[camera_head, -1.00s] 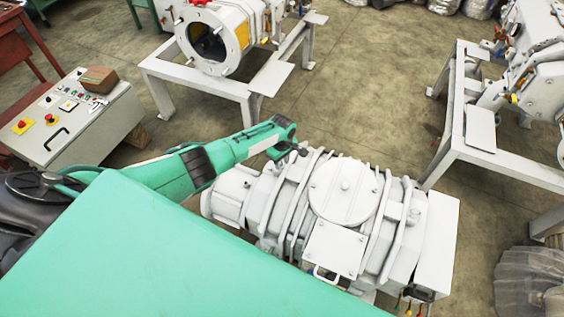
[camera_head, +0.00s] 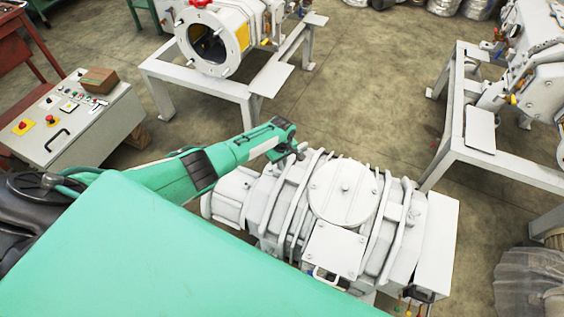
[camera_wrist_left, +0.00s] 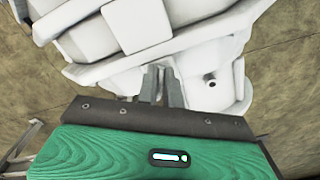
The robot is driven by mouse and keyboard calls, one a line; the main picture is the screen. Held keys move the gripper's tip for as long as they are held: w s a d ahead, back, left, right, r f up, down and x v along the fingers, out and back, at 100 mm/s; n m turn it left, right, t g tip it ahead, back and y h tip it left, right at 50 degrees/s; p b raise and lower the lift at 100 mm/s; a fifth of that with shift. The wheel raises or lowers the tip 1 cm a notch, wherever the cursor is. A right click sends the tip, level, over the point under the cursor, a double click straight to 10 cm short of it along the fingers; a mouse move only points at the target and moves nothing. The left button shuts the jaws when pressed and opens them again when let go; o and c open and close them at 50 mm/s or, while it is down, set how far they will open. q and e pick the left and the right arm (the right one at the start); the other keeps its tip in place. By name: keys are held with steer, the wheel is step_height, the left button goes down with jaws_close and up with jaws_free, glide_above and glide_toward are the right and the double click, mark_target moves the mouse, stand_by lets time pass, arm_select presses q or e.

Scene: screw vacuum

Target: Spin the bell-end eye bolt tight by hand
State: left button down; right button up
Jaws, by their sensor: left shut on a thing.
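The grey-white vacuum pump (camera_head: 345,220) lies in front of me, with a round lid on top and a flanged bell end at its left. My left arm reaches over that end, and its gripper (camera_head: 298,153) is at the pump's upper left edge. In the left wrist view the two grey fingers (camera_wrist_left: 161,82) are close together against the white pump casing (camera_wrist_left: 140,24). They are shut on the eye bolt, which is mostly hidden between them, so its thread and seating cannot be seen. My right gripper is not in view.
A control box (camera_head: 75,125) with buttons and a small brown carton (camera_head: 98,80) stands at left. Another pump (camera_head: 215,40) on a white frame is at the back, and more machinery (camera_head: 520,80) is at right. Bare concrete floor lies between them.

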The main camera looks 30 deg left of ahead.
arm_select(q)
steer(key=shift+m, duration=0.8)
steer(key=shift+s+m+p, duration=0.15)
steer(key=shift+m+p, duration=0.15)
steer(key=shift+m, duration=0.7)
steer(key=m, duration=0.4)
steer(key=shift+s+a+m, duration=0.1)
steer(key=shift+a+m, duration=0.15)
steer(key=shift+m, duration=0.05)
steer(key=m, duration=0.3)
steer(key=shift+a+m, duration=0.2)
steer(key=shift+m, duration=0.1)
steer(key=shift+a+m, duration=0.15)
steer(key=shift+m, duration=1.85)
steer(key=shift+a+m, duration=0.1)
steer(key=shift+m, duration=0.9)
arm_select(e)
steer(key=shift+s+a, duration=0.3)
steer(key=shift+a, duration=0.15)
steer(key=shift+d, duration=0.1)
